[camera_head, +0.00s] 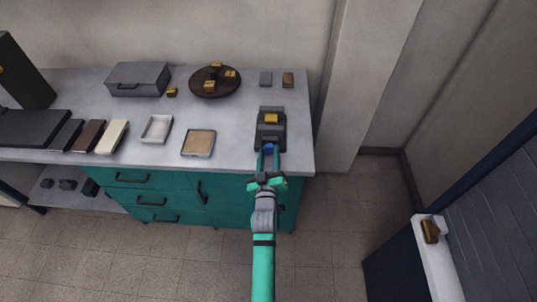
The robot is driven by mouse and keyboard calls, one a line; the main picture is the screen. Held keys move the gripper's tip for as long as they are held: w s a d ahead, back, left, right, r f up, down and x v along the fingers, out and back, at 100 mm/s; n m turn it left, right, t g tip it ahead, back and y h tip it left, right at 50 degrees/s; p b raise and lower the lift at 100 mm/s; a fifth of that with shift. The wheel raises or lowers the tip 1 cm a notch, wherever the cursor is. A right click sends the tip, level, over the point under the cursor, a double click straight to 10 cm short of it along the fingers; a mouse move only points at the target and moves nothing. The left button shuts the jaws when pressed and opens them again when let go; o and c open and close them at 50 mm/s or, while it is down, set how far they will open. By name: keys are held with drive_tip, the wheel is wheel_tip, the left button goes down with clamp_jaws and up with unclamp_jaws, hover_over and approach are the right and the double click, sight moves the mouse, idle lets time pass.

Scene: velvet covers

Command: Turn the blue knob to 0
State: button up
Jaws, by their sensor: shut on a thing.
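The blue knob (269,148) shows as a small blue patch on the near side of a dark grey box (263,128), at the right end of the counter. My gripper (269,153) reaches up from below, with its two teal fingers on either side of the knob and shut on it. The fingers hide much of the knob. No dial marks or 0 can be made out, so its setting cannot be told. A yellow block (271,118) sits on top of the box.
The grey counter (228,148) stands over teal drawers (150,198). Left of the box are a tan-filled tray (198,143), a white tray (157,128) and a round brown turntable (200,88) with yellow blocks. A wall pillar (345,100) stands close right.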

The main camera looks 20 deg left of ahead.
drive_tip(key=n, duration=1.1)
drive_tip(key=shift+n, duration=1.6)
drive_tip(key=o, duration=1.1)
drive_tip(key=shift+c, duration=0.2)
drive_tip(key=shift+f, duration=0.1)
